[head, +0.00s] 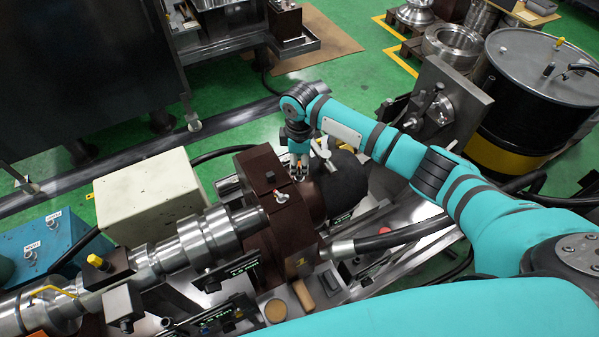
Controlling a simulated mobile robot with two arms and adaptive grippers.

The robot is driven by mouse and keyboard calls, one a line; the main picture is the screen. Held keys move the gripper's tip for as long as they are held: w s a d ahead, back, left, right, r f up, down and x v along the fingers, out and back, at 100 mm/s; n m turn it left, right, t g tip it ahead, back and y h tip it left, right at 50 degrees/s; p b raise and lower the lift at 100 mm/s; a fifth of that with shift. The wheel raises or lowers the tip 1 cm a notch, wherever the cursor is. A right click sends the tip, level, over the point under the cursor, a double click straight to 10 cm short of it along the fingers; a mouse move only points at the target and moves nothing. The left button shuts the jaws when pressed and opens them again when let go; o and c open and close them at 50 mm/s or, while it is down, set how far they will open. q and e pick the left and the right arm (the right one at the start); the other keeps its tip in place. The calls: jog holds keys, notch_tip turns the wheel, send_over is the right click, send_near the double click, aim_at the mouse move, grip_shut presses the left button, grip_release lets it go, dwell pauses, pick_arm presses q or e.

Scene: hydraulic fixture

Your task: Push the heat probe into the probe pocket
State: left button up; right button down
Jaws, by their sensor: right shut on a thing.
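My right arm reaches in from the right, and its gripper (299,170) points down at the far right edge of the dark brown fixture block (262,172). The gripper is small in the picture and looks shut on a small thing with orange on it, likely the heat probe. Most of that thing is hidden by the fingers, and I cannot tell whether its tip touches the block. The probe pocket cannot be made out; the gripper covers that part of the block. My left gripper is not in view.
A valve with a pale handle (322,150) stands close right of the gripper. A black hose (400,236) runs to the right. A cream box (146,194) and a black drum (530,105) stand further off.

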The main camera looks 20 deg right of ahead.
jog(key=shift+f, duration=0.35)
jog(key=shift+f, duration=0.15)
dwell(0.7)
jog(key=c, duration=1.1)
grip_release()
notch_tip(320, 180, up, 12)
